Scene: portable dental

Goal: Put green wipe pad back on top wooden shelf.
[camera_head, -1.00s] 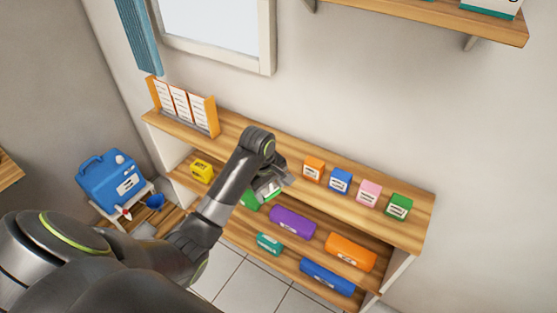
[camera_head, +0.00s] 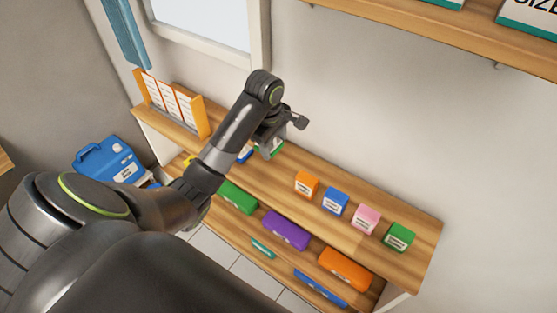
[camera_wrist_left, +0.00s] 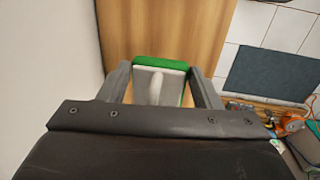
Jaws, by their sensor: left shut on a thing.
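My left gripper (camera_head: 277,138) is above the wooden shelf unit's top board (camera_head: 275,169), left of the row of small boxes. It is shut on the green wipe pad (camera_head: 274,151), a green block with a white face, partly hidden by the gripper. The wrist view shows the pad (camera_wrist_left: 161,66) between the two fingers (camera_wrist_left: 161,88), with a wooden surface beyond it. I cannot tell whether the pad touches the board. My right gripper is not in view.
Orange (camera_head: 306,184), blue (camera_head: 335,202), pink (camera_head: 366,218) and green (camera_head: 399,237) boxes stand on the top board. A card holder (camera_head: 174,103) stands at its left end. Coloured packs, including a purple one (camera_head: 286,230), lie below. A wall shelf (camera_head: 440,35) hangs above.

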